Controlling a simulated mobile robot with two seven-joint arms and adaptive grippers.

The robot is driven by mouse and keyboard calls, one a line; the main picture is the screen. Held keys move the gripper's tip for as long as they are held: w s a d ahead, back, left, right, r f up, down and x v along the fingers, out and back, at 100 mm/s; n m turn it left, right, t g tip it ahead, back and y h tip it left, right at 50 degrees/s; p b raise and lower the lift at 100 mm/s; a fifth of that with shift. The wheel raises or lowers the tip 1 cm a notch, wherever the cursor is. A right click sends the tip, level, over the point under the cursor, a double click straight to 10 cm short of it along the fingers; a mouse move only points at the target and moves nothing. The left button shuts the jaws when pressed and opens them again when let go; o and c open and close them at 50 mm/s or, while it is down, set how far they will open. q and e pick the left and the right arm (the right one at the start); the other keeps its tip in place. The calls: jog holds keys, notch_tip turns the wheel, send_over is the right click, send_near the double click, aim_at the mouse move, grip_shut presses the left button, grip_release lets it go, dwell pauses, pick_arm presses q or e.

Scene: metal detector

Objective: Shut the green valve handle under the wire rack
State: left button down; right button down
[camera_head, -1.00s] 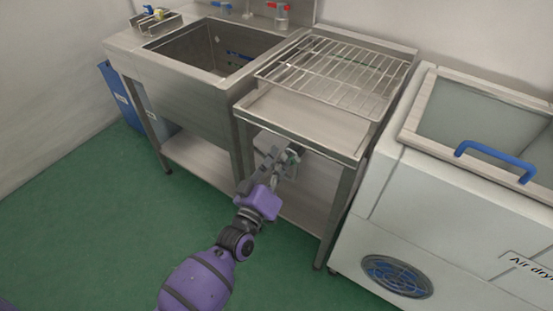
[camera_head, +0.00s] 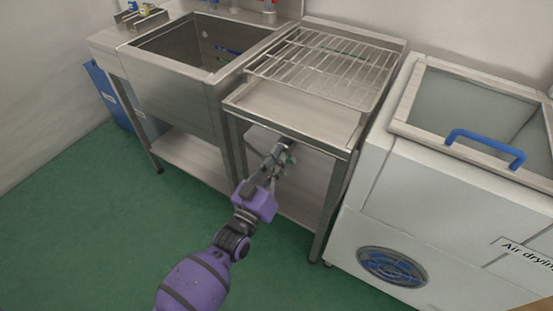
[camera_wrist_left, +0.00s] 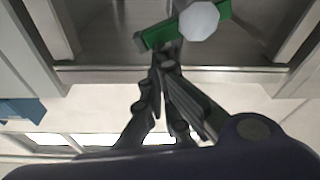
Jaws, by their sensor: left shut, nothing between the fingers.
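The green valve handle (camera_wrist_left: 160,36) shows at the top of the left wrist view as a flat green bar, with a pale eight-sided knob (camera_wrist_left: 199,20) in front of its right part. In the head view the handle (camera_head: 291,158) is a small green patch under the rack table. My left gripper (camera_head: 276,160) reaches under the tabletop beside it. In the left wrist view its fingers (camera_wrist_left: 168,64) are together and empty, with the tips just below the bar. I cannot tell whether they touch it. My right gripper is not in view.
The wire rack (camera_head: 325,65) lies on the steel table (camera_head: 290,118), whose front edge and legs frame the space around my left arm. A sink (camera_head: 160,88) stands at left and a white air dryer (camera_head: 400,200) at right. Green floor is clear in front.

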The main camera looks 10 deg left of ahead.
pick_arm(q)
jog(key=shift+d+f+m, duration=0.15)
jog(key=shift+d+m, duration=0.05)
jog(key=shift+m, duration=0.4)
jog(key=shift+s+d+f+m+h+b, duration=0.15)
jog(key=shift+d+f+m+h, duration=0.15)
jog(key=shift+m, duration=0.5)
jog(key=shift+s+d+f+m+h+b, duration=0.15)
jog(key=shift+f+m+h, duration=0.2)
jog(key=shift+m, duration=0.45)
jog(key=shift+r, duration=0.2)
dwell(0.4)
